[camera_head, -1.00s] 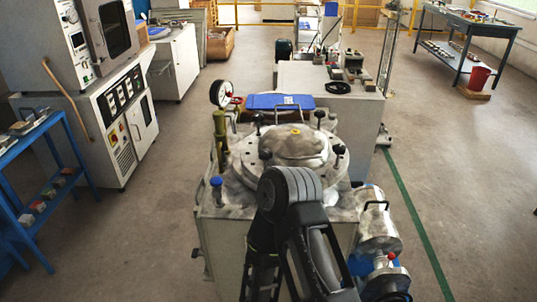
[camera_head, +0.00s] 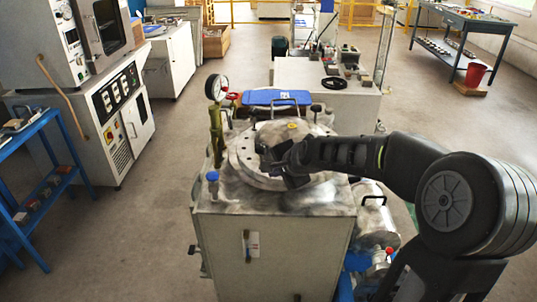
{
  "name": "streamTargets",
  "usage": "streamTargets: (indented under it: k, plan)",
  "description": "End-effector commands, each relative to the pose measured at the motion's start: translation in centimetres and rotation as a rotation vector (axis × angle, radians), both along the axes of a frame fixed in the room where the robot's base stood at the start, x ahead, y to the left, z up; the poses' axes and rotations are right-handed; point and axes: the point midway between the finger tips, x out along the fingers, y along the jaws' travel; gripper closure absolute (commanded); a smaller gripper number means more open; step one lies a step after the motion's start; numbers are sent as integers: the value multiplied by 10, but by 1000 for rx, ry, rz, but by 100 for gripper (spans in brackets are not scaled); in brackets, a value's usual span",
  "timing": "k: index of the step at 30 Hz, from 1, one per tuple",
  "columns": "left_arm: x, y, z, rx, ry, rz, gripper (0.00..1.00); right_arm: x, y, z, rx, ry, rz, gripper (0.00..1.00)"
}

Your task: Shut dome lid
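The dome lid (camera_head: 292,130) is a grey, worn metal dome with a small yellow spot on top. It sits within a round bolted flange (camera_head: 243,160) on top of a metal test machine (camera_head: 270,250). My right arm comes in from the right, and its dark gripper (camera_head: 272,162) is over the front left of the flange, in front of the dome. The arm and gripper hide much of the dome's front and right side. I cannot tell whether the fingers touch the lid or how far apart they are. My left gripper is not in view.
A pressure gauge (camera_head: 216,87) and an olive upright post (camera_head: 216,135) stand at the machine's left. A blue panel (camera_head: 278,97) with a handle is behind the dome. A metal cylinder (camera_head: 376,218) is at the right. Open floor lies left of the machine.

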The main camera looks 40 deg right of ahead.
Motion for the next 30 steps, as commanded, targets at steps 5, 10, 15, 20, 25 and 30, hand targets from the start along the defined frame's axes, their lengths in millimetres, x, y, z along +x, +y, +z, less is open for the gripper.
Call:
streamTargets:
  k: [5,10,15,20,25,30]
  plan:
    - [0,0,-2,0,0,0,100,-13,-32,45,67,-72,-118,100]
    - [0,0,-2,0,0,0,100,-13,-32,47,70,-74,-123,100]
    - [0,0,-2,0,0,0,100,-13,-32,46,70,-73,-121,100]
    - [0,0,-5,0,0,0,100,-8,-33,40,70,-72,-119,100]
    - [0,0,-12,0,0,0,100,8,-34,25,68,-70,-118,100]
    - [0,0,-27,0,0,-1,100,31,-39,1,67,-68,-119,100]
